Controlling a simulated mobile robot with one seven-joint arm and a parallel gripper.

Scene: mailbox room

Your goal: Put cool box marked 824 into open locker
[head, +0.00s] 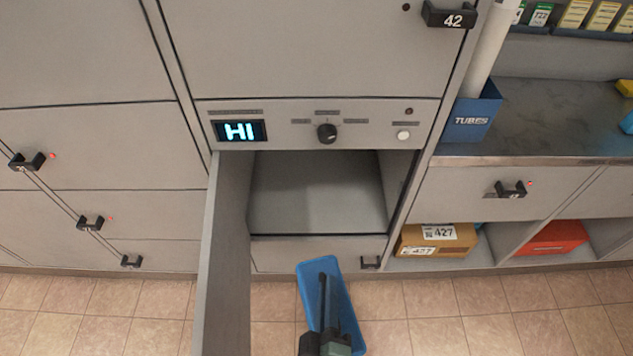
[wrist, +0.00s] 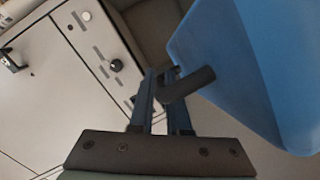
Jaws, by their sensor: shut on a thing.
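The open locker (head: 318,190) is in the middle of the head view, its door (head: 226,250) swung out to the left and its inside empty as far as I see. A blue box (head: 308,278) is in front of and below the opening. My gripper (head: 328,300) is over it in the head view. In the wrist view my gripper (wrist: 165,95) is shut on the dark handle (wrist: 188,84) of the blue box (wrist: 235,60), which looks tilted. No number shows on the box, so I cannot tell whether it is marked 824.
A panel above the opening has a display (head: 240,131) reading "HI", a black knob (head: 327,133) and a white button (head: 403,135). To the right are a blue TUBES holder (head: 472,115), a brown box marked 427 (head: 437,241) and a red box (head: 553,238). The tiled floor is clear.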

